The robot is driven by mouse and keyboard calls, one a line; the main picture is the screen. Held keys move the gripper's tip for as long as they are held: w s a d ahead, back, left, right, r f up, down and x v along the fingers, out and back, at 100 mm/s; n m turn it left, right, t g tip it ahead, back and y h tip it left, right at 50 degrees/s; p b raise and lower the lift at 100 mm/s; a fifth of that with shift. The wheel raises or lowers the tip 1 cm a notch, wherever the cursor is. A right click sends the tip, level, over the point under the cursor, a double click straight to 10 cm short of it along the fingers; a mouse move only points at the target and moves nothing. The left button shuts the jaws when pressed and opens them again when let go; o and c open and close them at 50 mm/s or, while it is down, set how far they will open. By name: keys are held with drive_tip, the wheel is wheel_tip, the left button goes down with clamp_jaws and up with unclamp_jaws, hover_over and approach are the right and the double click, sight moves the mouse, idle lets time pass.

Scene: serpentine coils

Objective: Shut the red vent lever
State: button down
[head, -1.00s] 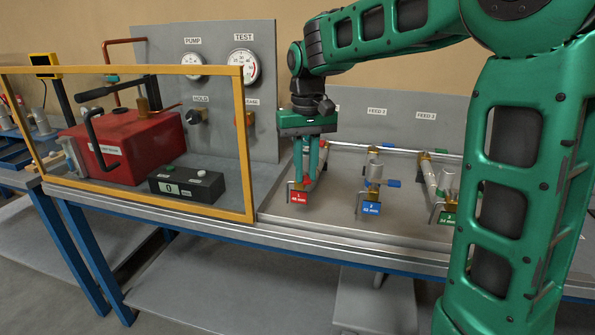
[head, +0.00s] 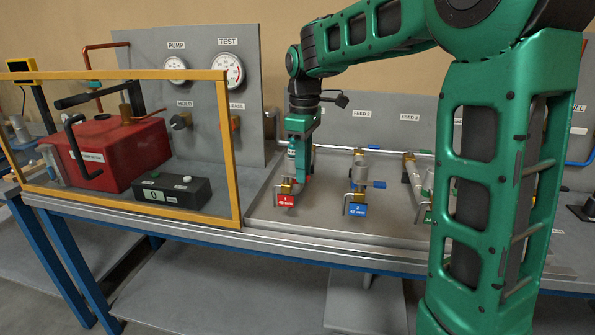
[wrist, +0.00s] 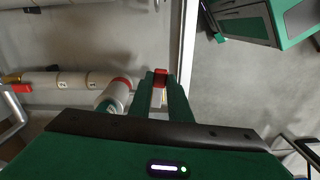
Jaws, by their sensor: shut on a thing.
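My gripper (head: 304,178) points down over the front of the bench at feed line 1, just behind the red number 1 tag (head: 286,201). In the wrist view the gripper's fingertips (wrist: 161,84) are closed on a small red piece, the red vent lever (wrist: 160,74). In the head view the fingers hide the lever, so its exact angle is unclear. A pale cylindrical fitting with a red ring (wrist: 116,96) lies just left of the fingers in the wrist view.
Feed line 2 with its blue tag (head: 356,210) and blue lever (head: 377,184) stands close to the right. A yellow-framed guard (head: 232,150) stands to the left, in front of the red pump unit (head: 125,150). The bench's front strip is clear.

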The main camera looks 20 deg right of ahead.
drive_tip(key=shift+w+d+r+n, duration=0.1)
drive_tip(key=shift+w+d+n, duration=0.3)
drive_tip(key=shift+n, duration=0.4)
drive_tip(key=c, duration=1.6)
unclamp_jaws()
drive_tip(key=shift+c, duration=0.2)
drive_tip(key=shift+r, duration=0.1)
wheel_tip(320, 180, up, 10)
drive_tip(key=shift+r, duration=0.2)
